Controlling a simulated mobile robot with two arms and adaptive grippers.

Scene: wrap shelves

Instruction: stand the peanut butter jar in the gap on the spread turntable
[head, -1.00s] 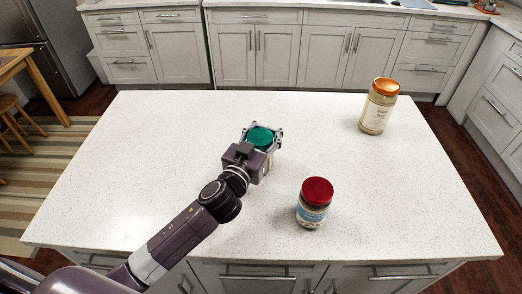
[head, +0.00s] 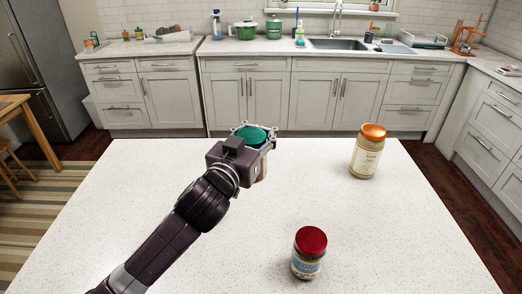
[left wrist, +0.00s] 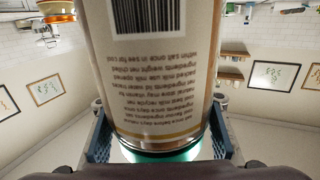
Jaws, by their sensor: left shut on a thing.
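My left gripper (head: 254,136) is shut on a jar with a green lid (head: 252,135), gripping it around the lid end. The jar's tan body shows below the jaws, roughly upright and held over the far part of the white island. In the left wrist view the jar (left wrist: 150,75) fills the middle, with a cream label, a barcode and upside-down text. I cannot read a name, so I cannot tell if it is peanut butter. The turntable is not in view. My right gripper is not in view.
An orange-lidded jar (head: 367,155) stands at the island's far right. A red-lidded jar with a blue label (head: 308,255) stands nearer the front. The island top (head: 400,235) is otherwise clear. A back counter (head: 330,58) with a sink lies beyond a floor gap.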

